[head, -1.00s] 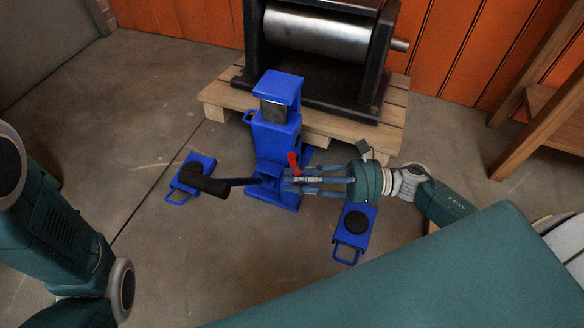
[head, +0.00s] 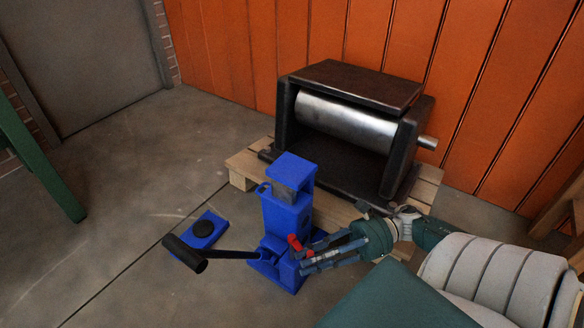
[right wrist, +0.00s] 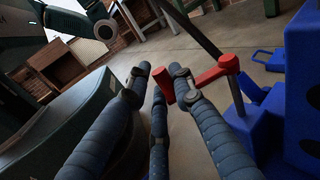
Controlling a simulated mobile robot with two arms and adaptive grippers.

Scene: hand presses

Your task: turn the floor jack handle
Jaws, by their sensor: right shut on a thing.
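The blue floor jack (head: 287,215) stands upright on the concrete floor in front of the pallet. A small red handle (head: 294,243) sticks up from its lower right side. A long black pump lever (head: 190,255) reaches left from its base. My right gripper (head: 306,262) comes in from the right, low beside the jack. In the right wrist view the red handle (right wrist: 215,72) reaches in between the fingers (right wrist: 165,82), which are shut on its end. The exact contact is partly hidden by the fingers. My left gripper is out of view.
A black roller press (head: 350,128) with a steel roller stands on a wooden pallet (head: 240,168) behind the jack. A blue plate with a black pad (head: 205,228) lies left of it. Orange wall (head: 230,50) closes the back. Floor at the left is mostly clear.

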